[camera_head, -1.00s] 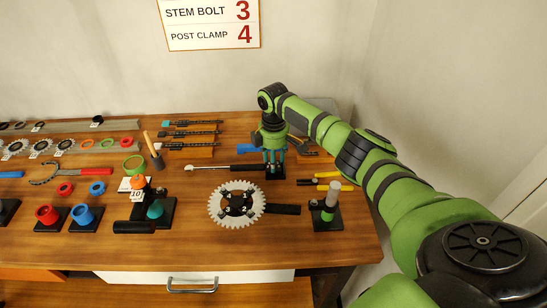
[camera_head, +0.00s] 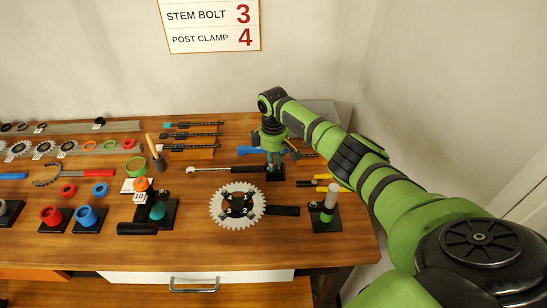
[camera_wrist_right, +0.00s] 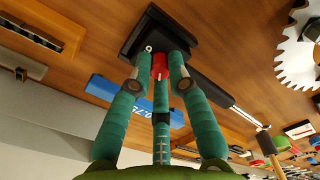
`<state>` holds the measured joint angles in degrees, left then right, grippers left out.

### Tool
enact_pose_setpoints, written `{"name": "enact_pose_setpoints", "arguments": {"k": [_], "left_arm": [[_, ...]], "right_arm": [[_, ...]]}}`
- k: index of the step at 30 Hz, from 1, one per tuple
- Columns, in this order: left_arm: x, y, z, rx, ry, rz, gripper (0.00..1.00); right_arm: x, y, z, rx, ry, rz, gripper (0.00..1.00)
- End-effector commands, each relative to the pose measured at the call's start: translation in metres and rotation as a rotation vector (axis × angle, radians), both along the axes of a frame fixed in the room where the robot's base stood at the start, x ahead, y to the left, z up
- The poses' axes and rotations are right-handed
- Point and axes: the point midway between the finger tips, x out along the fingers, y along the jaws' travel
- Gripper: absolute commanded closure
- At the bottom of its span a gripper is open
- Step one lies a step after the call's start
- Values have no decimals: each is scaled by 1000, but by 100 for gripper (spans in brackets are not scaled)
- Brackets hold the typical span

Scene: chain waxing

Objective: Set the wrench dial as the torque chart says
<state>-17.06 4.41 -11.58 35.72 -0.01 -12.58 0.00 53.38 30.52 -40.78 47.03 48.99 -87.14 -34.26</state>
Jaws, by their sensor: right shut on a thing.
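The torque chart (camera_head: 211,25) hangs on the wall and reads STEM BOLT 3 and POST CLAMP 4; it is cut off at the top. The torque wrench (camera_head: 228,169) lies on the bench, its black handle running right into a black block (camera_head: 275,175). In the wrist view the handle (camera_wrist_right: 203,82) meets the block (camera_wrist_right: 143,22). My right gripper (camera_head: 273,163) points down over that block. In the wrist view its green fingers (camera_wrist_right: 160,72) are shut on a red dial (camera_wrist_right: 159,64) at the handle's end. The dial's setting is hidden. My left gripper is out of view.
A chainring with crank (camera_head: 238,204) and a small stand with a grey post (camera_head: 327,207) are in front of my right gripper. A blue gauge (camera_wrist_right: 130,95) lies close behind. Cups and rings fill the left.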

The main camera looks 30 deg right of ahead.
Motion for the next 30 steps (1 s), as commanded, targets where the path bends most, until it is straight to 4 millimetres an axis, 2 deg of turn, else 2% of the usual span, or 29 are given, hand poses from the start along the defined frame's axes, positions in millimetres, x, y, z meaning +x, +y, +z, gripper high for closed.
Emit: {"name": "enact_pose_setpoints", "arguments": {"k": [3,15,21,30], "left_arm": [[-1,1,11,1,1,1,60],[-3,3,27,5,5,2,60],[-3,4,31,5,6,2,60],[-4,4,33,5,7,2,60]], "right_arm": [[-1,1,2,2,3,-106,100],[0,1,1,1,2,-429,100],[0,1,0,1,2,-533,100],[0,0,0,0,0,-600,100]]}}
